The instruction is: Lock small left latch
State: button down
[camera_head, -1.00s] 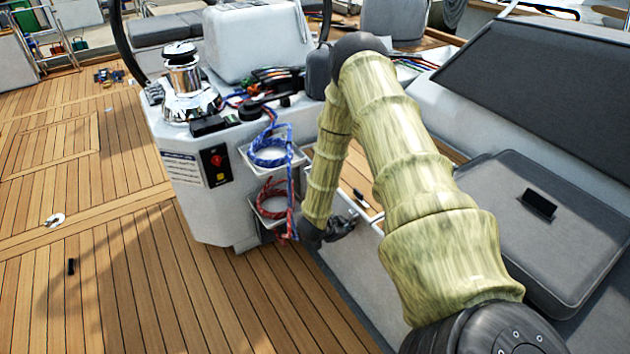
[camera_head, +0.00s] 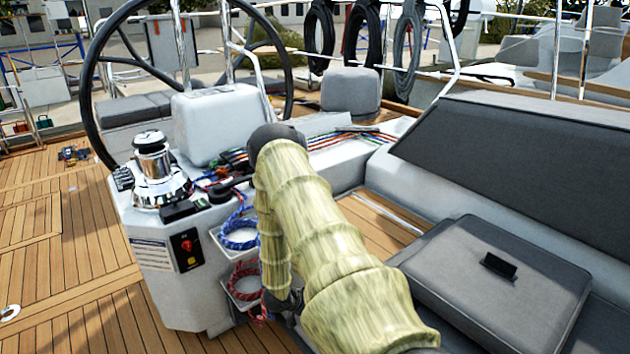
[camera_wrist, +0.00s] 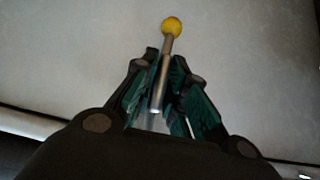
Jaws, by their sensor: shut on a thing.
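In the wrist view, a thin metal lever with a yellow ball end (camera_wrist: 171,27) stands between the fingers of my gripper (camera_wrist: 165,82). It looks like a latch handle, but its mount is hidden. The fingers are shut on its shaft, and the ball sticks out beyond the fingertips. A plain grey panel lies behind it. In the head view, my gripper (camera_head: 287,303) is a dark shape low beside the console, mostly behind my arm. The lever cannot be made out there.
The white console (camera_head: 172,290) carries a chrome winch (camera_head: 158,170) and coiled blue and red ropes in side pockets. A black steering wheel (camera_head: 92,72) stands behind. A grey cushion (camera_head: 500,285) lies right of my arm. Open wooden deck (camera_head: 60,265) is at left.

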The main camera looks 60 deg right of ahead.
jog(key=c, duration=1.5)
grip_release()
jog(key=v, duration=1.2)
